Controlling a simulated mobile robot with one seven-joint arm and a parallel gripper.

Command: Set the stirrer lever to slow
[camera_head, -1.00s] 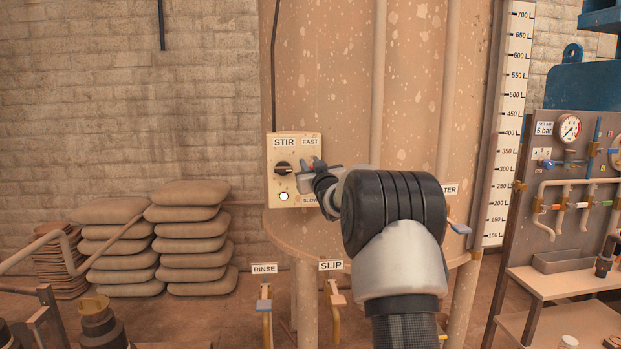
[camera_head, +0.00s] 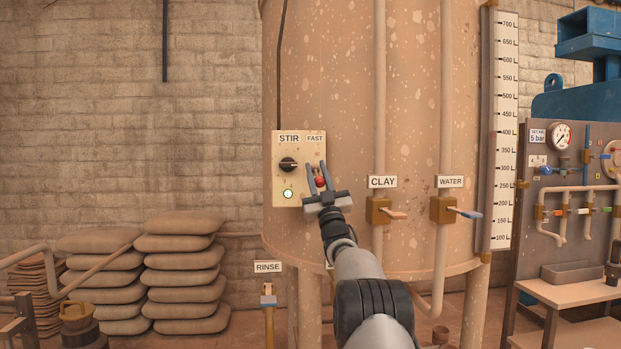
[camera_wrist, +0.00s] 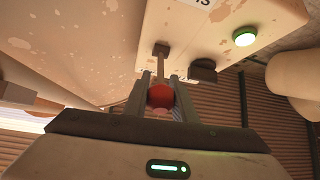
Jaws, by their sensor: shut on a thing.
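The stirrer panel (camera_head: 283,195) is a cream box on the tank, marked STIR and FAST, with a black knob (camera_head: 288,164) and a lit green lamp (camera_head: 288,193). The stirrer lever's red knob (camera_head: 320,182) is between the fingers of my gripper (camera_head: 318,176), at the panel's right side. In the wrist view the red knob (camera_wrist: 160,95) sits between both fingers, with its pale stem (camera_wrist: 161,62) running to the panel. My gripper is shut on it. The SLOW mark is hidden behind my gripper in the head view.
CLAY valve (camera_head: 379,211) and WATER valve (camera_head: 443,209) are to the right of my gripper. A RINSE valve (camera_head: 268,298) is below. Stacked sacks (camera_head: 180,275) stand at left. A gauge board (camera_head: 545,225) and a shelf (camera_head: 560,287) are at right.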

